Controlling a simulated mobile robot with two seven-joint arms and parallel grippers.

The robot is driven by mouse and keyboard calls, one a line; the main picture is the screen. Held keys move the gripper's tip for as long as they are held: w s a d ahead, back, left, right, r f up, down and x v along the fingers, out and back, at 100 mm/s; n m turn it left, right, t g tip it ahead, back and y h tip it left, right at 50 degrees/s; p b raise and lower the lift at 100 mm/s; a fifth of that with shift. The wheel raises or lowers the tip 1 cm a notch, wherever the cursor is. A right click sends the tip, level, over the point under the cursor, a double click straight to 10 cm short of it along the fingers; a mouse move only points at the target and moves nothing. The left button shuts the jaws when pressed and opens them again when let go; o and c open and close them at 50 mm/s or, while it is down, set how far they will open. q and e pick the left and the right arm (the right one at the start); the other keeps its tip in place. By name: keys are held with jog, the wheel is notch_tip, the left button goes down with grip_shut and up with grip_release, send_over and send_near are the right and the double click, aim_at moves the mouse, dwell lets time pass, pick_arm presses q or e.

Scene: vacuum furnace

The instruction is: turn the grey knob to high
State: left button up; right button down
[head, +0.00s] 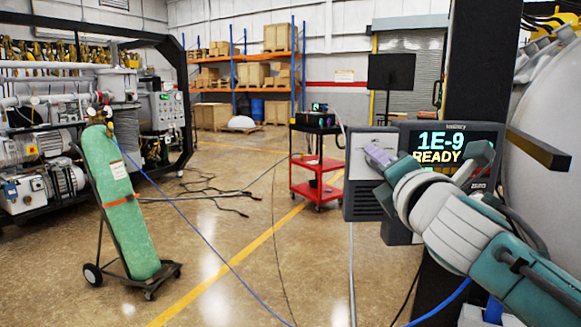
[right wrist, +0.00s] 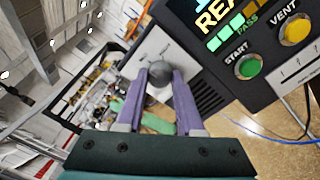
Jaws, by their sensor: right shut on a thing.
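The grey knob (right wrist: 159,74) is on the pale front panel (right wrist: 150,52) of a small grey box. In the right wrist view the two purple fingers of my right gripper (right wrist: 160,84) stand on either side of it, shut on it. In the head view my right gripper (head: 374,154) reaches the panel of the grey box (head: 361,199), and its fingers and hand hide the knob. I cannot read the knob's setting or any marks around it. My left gripper is not in view.
Beside the box, a black display unit (head: 460,138) reads "1E-9 READY". In the wrist view it has a green START button (right wrist: 249,67) and a yellow VENT button (right wrist: 295,29). A red cart (head: 318,166) and a green cylinder (head: 123,205) on a hand truck stand farther off.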

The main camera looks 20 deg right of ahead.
jog(key=shift+a+r+m+h+b, duration=0.2)
jog(key=shift+m+b, duration=0.5)
jog(key=shift+m, duration=2.45)
jog(key=shift+d+f+m+h+b, duration=0.1)
jog(key=shift+m+h+b, duration=0.4)
jog(key=shift+m, duration=2.65)
jog(key=c, duration=0.5)
grip_release()
jog(key=shift+c, duration=0.2)
jog(key=b+v, duration=0.2)
jog(key=v, duration=0.8)
